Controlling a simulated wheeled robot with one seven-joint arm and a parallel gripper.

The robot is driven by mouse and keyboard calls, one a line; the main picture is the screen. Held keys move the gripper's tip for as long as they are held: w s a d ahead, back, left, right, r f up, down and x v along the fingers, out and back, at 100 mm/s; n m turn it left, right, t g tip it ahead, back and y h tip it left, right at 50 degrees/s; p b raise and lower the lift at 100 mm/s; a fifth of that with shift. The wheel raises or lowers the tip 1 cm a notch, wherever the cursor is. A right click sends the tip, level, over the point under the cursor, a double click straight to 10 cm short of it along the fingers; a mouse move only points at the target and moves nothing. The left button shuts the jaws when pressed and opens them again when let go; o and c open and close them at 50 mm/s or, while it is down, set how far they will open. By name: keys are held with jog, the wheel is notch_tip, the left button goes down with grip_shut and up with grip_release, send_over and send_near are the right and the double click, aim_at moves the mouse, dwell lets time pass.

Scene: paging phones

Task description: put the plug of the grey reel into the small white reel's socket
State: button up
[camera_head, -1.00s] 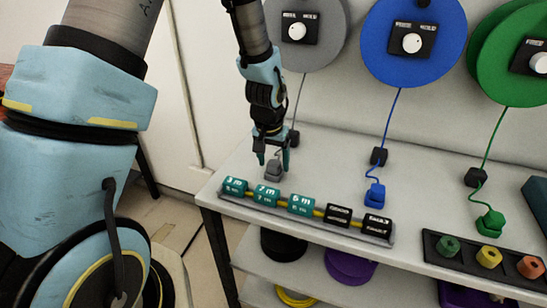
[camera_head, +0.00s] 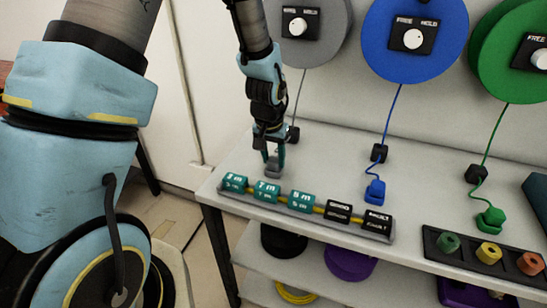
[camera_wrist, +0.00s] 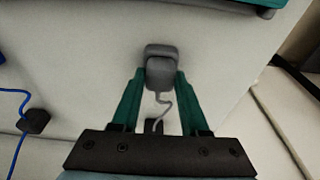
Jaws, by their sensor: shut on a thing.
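The grey reel (camera_head: 335,40) is on the wall at the top, with a white knob on a black plate. Its cord runs down to the table through a dark block (camera_head: 293,134). The grey plug (camera_head: 274,168) is at the cord's end, near the table's left edge. My gripper (camera_head: 274,160) points down and is shut on the grey plug. The wrist view shows the plug (camera_wrist: 161,68) between the green fingertips, with its cord trailing back toward the palm. I cannot tell if the plug touches the table. I do not see the small white reel or its socket.
A rack of teal and black labelled blocks (camera_head: 302,202) lies along the table's front edge, close to my gripper. Blue (camera_head: 375,191) and green (camera_head: 490,220) plugs stand to the right. A black tray (camera_head: 475,258) holds coloured pegs. Table space between the plugs is free.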

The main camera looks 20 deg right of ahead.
notch_tip(320, 180, up, 23)
jog(key=p, duration=1.2)
dwell(1.2)
jog(key=shift+s, duration=0.1)
jog(key=s+d, duration=1.3)
jog(key=d, duration=0.4)
jog(key=shift+d+b, duration=0.3)
dwell(0.4)
